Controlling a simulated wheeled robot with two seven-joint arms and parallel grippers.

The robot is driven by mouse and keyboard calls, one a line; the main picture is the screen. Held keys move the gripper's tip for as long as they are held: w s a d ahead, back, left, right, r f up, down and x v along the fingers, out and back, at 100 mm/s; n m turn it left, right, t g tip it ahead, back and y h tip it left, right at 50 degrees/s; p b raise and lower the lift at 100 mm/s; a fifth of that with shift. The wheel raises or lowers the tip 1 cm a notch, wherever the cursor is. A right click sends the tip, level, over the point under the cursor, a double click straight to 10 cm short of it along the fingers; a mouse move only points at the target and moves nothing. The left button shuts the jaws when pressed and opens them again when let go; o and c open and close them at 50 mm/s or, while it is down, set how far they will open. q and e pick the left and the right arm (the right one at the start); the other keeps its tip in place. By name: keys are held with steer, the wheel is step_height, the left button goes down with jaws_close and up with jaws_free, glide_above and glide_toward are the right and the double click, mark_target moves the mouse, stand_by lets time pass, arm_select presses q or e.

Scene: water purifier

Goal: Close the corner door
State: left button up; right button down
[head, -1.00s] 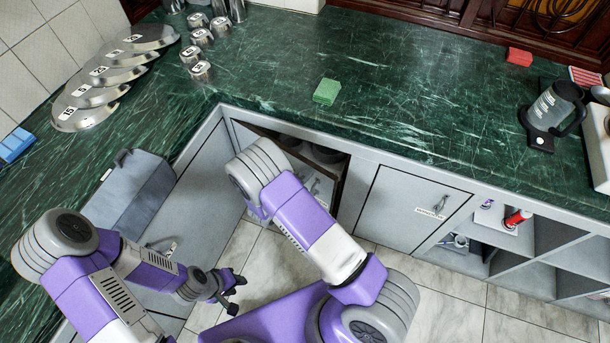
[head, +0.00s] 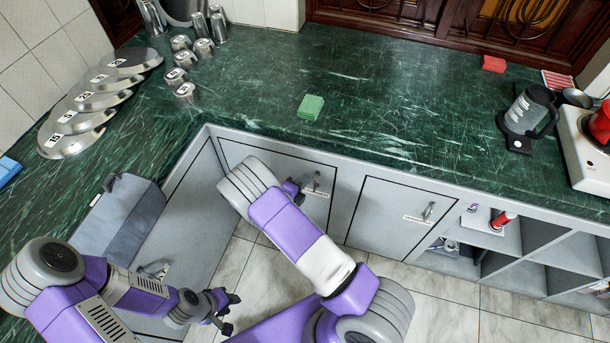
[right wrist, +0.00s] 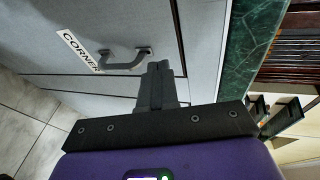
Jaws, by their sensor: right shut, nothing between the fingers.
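The corner door (head: 290,166) is a grey cabinet door under the green counter near its inner corner. It looks flush with the cabinet front, and no dark gap shows. Its handle (head: 317,182) and label are on its right part; the "CORNER" label (right wrist: 79,51) and handle (right wrist: 125,60) also show in the right wrist view. My right gripper (head: 297,189) is at the door front, just left of the handle. Its fingers (right wrist: 158,78) are shut and empty, pointing at the door; contact is unclear. My left gripper (head: 232,311) is open and empty, low at the left.
Another grey door (head: 390,210) is to the right, beside open shelves (head: 520,270). A grey box-like bin (head: 125,215) hangs at the left cabinets. The green counter (head: 380,90) holds lids, cups, a green sponge (head: 311,107) and a kettle (head: 526,112). Tiled floor lies below.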

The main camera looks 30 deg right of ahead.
steer(key=s+a+r+p, duration=0.2)
steer(key=s+a+r, duration=0.1)
steer(key=s+a, duration=0.4)
steer(key=shift+s+a, duration=0.35)
steer(key=shift+a, duration=0.05)
steer(key=s+d+f+m+g+y, duration=0.2)
steer(key=s+f+m+g+y, duration=0.35)
steer(key=s+m+g, duration=0.75)
steer(key=s+a+f+m+y, duration=0.4)
steer(key=s+a+m+y, duration=0.5)
steer(key=m, duration=0.5)
steer(key=w+a+r+m+t+y, duration=0.1)
steer(key=w+m+t, duration=0.5)
steer(key=m, duration=1.1)
steer(key=shift+w+a+r+y, duration=0.2)
steer(key=shift+a+r+y, duration=0.2)
steer(key=shift+a+y, duration=0.4)
